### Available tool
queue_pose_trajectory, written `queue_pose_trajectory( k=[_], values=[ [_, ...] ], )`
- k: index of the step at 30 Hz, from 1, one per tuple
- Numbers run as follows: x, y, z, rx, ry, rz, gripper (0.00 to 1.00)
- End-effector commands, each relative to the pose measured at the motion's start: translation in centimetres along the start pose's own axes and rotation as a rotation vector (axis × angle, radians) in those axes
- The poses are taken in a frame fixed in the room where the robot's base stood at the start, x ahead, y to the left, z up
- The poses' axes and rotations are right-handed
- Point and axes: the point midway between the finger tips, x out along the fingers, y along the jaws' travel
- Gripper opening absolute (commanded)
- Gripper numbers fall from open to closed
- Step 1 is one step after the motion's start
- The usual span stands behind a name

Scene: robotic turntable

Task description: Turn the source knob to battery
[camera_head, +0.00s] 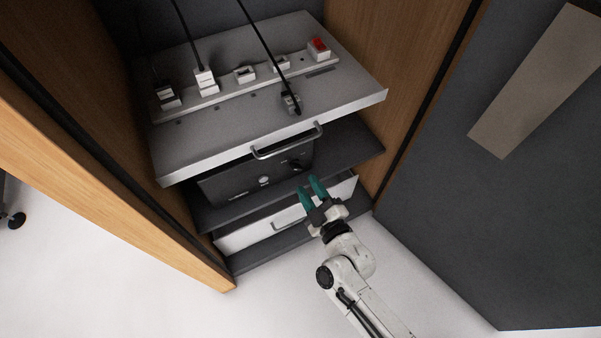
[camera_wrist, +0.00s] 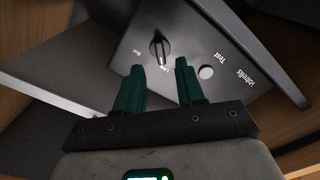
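The source knob (camera_wrist: 159,47) is a black rotary knob on a dark front panel in the wrist view. A label reading "Bat" (camera_wrist: 137,53) is beside it, and another that looks like "Line" (camera_wrist: 165,68) is by its lower end. The knob's long grip runs roughly up and down in that view, with its lower end near "Line". The knob also shows small and dark in the head view (camera_head: 297,164). My gripper (camera_head: 309,184) has two teal fingers, open and empty. It is in front of the panel, apart from the knob, which appears just beyond the fingertips in the wrist view (camera_wrist: 159,67).
Above the panel is a grey shelf (camera_head: 220,145) with a handle (camera_head: 287,141), carrying a power strip and plugs. A white drawer (camera_head: 250,232) is below. Wooden cabinet walls (camera_head: 380,60) flank both sides.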

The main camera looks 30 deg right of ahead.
Motion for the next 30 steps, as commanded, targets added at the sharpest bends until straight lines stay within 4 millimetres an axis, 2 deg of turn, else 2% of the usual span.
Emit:
queue_pose_trajectory(
  k=[3, 9, 21, 23, 30],
  values=[
    [2.2, 0.0, 0.1, 0.0, 0.001, 0.002, 0.38],
    [4.5, 0.0, 0.1, 0.001, 0.0, 0.0, 0.38],
    [5.3, 0.0, 0.0, 0.0, -0.001, -0.002, 0.38],
    [5.3, 0.0, 0.0, 0.0, -0.001, -0.002, 0.34],
    [5.3, 0.0, 0.0, 0.0, 0.0, -0.001, 0.12]
  ],
)
